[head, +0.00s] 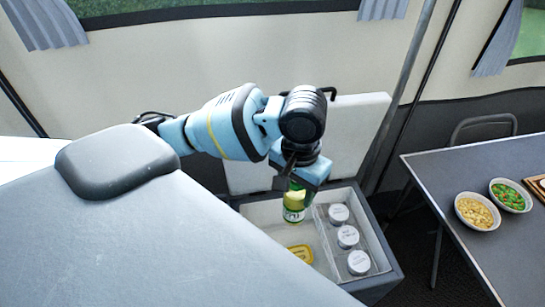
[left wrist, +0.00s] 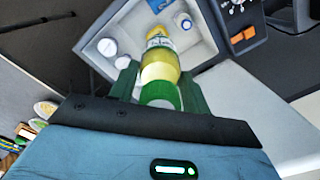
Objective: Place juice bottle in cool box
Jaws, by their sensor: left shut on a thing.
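The juice bottle, yellow with a green end, shows in the head view (head: 293,208) and the left wrist view (left wrist: 158,66). My left gripper (head: 296,187) is shut on it, with one finger on each side in the left wrist view (left wrist: 160,90). The grey cool box (head: 385,278) is open, and its pale lid (head: 352,130) stands up behind it. The bottle hangs over the larger left compartment, close to the divider. I cannot tell how far its lower end is below the rim. My right gripper is not in view.
Three white-capped containers (head: 348,237) fill the narrow right compartment. A yellow item (head: 301,253) lies in the larger compartment, where some floor is bare. A table (head: 470,265) at the right holds bowls of yellow (head: 477,212) and green food (head: 510,196).

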